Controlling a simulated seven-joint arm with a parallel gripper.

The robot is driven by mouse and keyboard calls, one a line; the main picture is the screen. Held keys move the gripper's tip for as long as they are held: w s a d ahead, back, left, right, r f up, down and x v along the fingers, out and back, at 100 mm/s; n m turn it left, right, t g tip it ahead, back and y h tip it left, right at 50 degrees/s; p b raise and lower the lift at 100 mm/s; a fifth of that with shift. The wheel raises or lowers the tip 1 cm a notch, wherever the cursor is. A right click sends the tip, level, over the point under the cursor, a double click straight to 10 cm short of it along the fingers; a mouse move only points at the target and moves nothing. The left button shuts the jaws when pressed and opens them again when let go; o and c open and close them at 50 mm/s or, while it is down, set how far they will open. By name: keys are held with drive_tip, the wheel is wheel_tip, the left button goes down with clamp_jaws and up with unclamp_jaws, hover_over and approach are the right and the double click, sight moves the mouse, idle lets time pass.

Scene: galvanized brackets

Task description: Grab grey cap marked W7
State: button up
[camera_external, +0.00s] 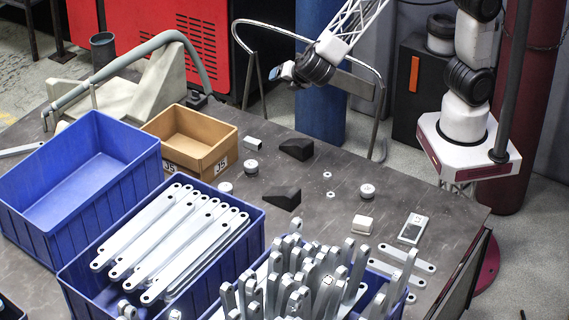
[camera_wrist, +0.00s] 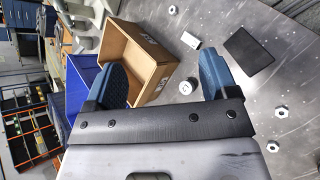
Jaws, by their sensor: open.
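Several small round grey-white caps lie on the dark table. In the external view, one cap (camera_external: 252,167) sits right of the tan box, one (camera_external: 225,188) sits nearer the blue bin, and one (camera_external: 367,191) sits farther right. I cannot read W7 on any of them. The wrist view shows one round cap (camera_wrist: 187,87) beside the right-hand finger. My gripper (camera_external: 280,73) is raised above the far side of the table, apart from the caps. In the wrist view its blue fingers (camera_wrist: 163,78) are spread wide with nothing held between them.
A tan box (camera_external: 222,158) stands beside an empty blue bin (camera_external: 60,217). Another blue bin (camera_external: 80,285) holds long brackets, with upright brackets to its right. Black wedges (camera_external: 296,149) (camera_external: 283,200), a small metal block (camera_external: 254,143), a pale block (camera_external: 363,224) and nuts lie around the caps.

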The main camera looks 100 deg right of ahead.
drive_tip(key=w+a+f+n+t, duration=0.3)
drive_tip(key=w+a+f+n, duration=0.3)
drive_tip(key=w+a+f, duration=0.4)
drive_tip(key=n+t+y, duration=0.2)
drive_tip(key=n+t, duration=0.2)
drive_tip(key=n, duration=0.3)
approach(230, 187)
drive_tip(key=x, duration=0.4)
drive_tip(key=shift+x, duration=1.3)
drive_tip(key=shift+w+d, duration=0.1)
drive_tip(key=shift+x, duration=2.45)
drive_tip(key=c, duration=1)
